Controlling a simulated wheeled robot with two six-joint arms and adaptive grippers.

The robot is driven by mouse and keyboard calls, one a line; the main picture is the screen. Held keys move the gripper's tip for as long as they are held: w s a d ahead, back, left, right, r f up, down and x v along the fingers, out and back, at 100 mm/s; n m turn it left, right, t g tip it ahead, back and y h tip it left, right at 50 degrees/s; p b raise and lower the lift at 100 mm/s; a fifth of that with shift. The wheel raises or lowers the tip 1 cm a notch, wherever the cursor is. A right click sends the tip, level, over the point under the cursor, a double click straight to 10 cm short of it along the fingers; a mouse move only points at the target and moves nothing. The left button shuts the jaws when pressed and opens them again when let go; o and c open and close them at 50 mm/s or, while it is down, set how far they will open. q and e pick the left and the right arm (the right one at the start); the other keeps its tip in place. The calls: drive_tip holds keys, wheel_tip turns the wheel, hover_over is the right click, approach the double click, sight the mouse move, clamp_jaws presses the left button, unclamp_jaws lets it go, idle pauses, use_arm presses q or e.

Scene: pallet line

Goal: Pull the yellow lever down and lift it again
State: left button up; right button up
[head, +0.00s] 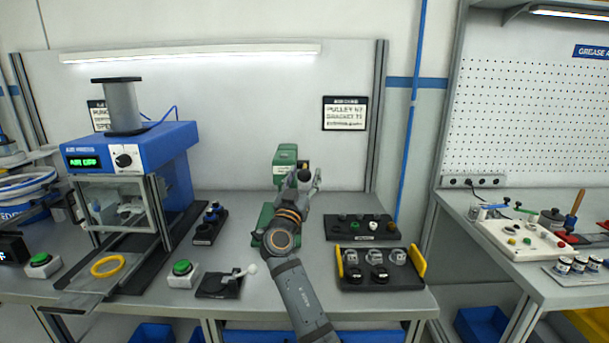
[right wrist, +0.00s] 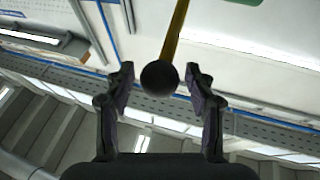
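The yellow lever (right wrist: 176,35) shows in the right wrist view as a yellow bar ending in a black ball knob (right wrist: 159,79). My right gripper (right wrist: 158,70) is open, with a finger on each side of the knob and visible gaps on both sides. In the head view my right gripper (head: 308,180) is in front of the green press (head: 286,155) at the back of the bench. My arm hides part of the press there, and the lever cannot be made out clearly. My left gripper is not in view.
A blue machine (head: 180,145) with a display stands at the left. A black tray (head: 362,229) of small parts and a yellow-handled tray (head: 380,283) lie to the right of my arm. Green buttons (head: 182,267) and a small white-knobbed lever (head: 250,269) are at the front left.

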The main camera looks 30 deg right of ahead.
clamp_jaws()
drive_tip(key=w+d+r+n+g+y+p, duration=0.1)
drive_tip(key=w+d+r+g+y+p, duration=0.2)
drive_tip(key=w+r+p, duration=0.2)
drive_tip(key=w+d+r+n+g+y+p, duration=0.1)
drive_tip(key=w+d+r+g+y+p, duration=0.2)
drive_tip(key=r+p, duration=0.9)
drive_tip(key=w+y+p, duration=0.1)
drive_tip(key=w+p, duration=0.1)
drive_tip(key=p, duration=0.6)
drive_tip(key=shift+w+d+n, duration=0.15)
drive_tip(key=shift+d+n, duration=0.1)
drive_tip(key=shift+n, duration=0.05)
drive_tip(key=shift+r, duration=0.15)
drive_tip(key=shift+c, duration=0.9)
unclamp_jaws()
drive_tip(key=o, duration=0.4)
drive_tip(key=shift+w+d+f, duration=0.1)
drive_tip(key=shift+w+f, duration=0.1)
drive_tip(key=shift+f, duration=0.05)
